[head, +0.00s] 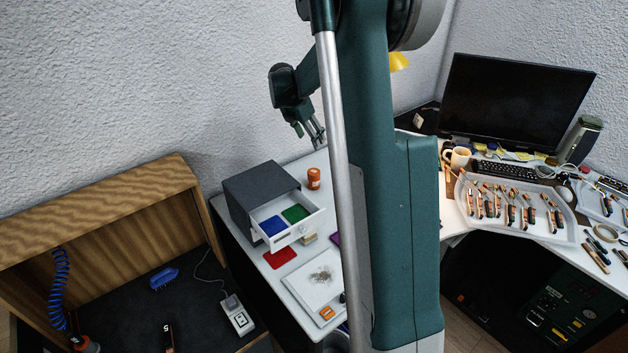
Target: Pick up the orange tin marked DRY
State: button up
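A small orange tin (313,178) stands upright on the white table, just behind the open drawer of the grey cabinet. A pale label band shows on it, but its lettering is too small to read. My gripper (317,138) hangs in the air above and behind the tin, pointing down and slightly right. It is apart from the tin. Its fingers look slim and nothing shows between them, but the gap between the tips is too small to judge.
The grey drawer cabinet (262,192) stands left of the tin, its open drawer (300,232) holding blue and green pieces. A red patch (280,257) and white tray (305,290) lie in front. A monitor (515,100) and tool tray (480,222) are at right. My column hides the middle.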

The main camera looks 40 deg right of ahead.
send_over(312, 172)
jog(key=a, duration=0.2)
jog(key=f, duration=1.3)
jog(key=shift+s+f, duration=0.35)
jog(key=shift+f, duration=0.05)
jog(key=shift+d+f, duration=0.1)
jog(key=shift+f, duration=0.05)
jog(key=shift+x, duration=1.15)
jog(key=shift+f+b, duration=0.1)
jog(key=shift+b, duration=0.2)
jog(key=shift+b+x, duration=0.6)
jog(key=shift+x, duration=1.9)
jog(key=shift+c, duration=0.6)
jog(key=c, duration=1)
